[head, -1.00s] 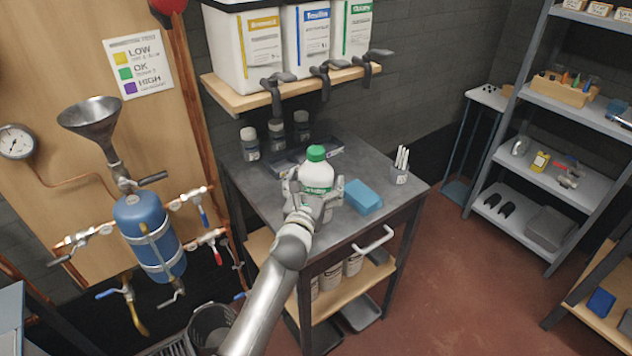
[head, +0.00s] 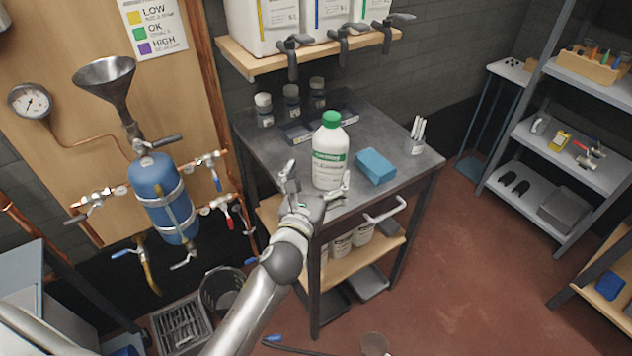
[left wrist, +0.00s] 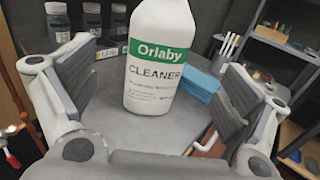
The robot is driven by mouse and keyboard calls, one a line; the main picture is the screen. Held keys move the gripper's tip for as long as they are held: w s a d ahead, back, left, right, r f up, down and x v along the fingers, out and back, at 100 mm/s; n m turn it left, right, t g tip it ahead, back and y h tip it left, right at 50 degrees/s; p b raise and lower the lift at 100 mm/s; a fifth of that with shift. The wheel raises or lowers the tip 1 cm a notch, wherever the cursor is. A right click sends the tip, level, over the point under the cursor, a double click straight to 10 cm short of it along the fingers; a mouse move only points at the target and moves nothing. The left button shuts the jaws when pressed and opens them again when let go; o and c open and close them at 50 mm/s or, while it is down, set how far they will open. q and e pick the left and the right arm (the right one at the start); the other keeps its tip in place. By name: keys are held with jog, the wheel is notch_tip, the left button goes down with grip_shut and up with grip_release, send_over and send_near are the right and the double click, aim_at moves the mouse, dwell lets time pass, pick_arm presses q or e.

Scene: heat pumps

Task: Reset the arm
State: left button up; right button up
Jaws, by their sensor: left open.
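My left gripper (head: 318,186) is open at the front edge of the grey work table (head: 393,187). In the left wrist view its two fingers (left wrist: 160,95) are spread wide on either side of a white bottle (left wrist: 155,65), with a visible gap on each side. The bottle has a green cap and a green band reading "Orlaby CLEANER". In the head view the bottle (head: 329,158) stands upright on the table, just beyond the gripper. My right gripper is not in view.
A blue sponge (head: 375,166) lies right of the bottle, near a cup of white sticks (head: 416,138). A dark tray (head: 300,130) and several small jars are behind. A shelf (head: 270,62) with large jugs hangs above. A blue tank (head: 160,190) is at left.

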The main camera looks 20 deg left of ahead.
pick_arm(q)
jog(key=shift+s, duration=0.9)
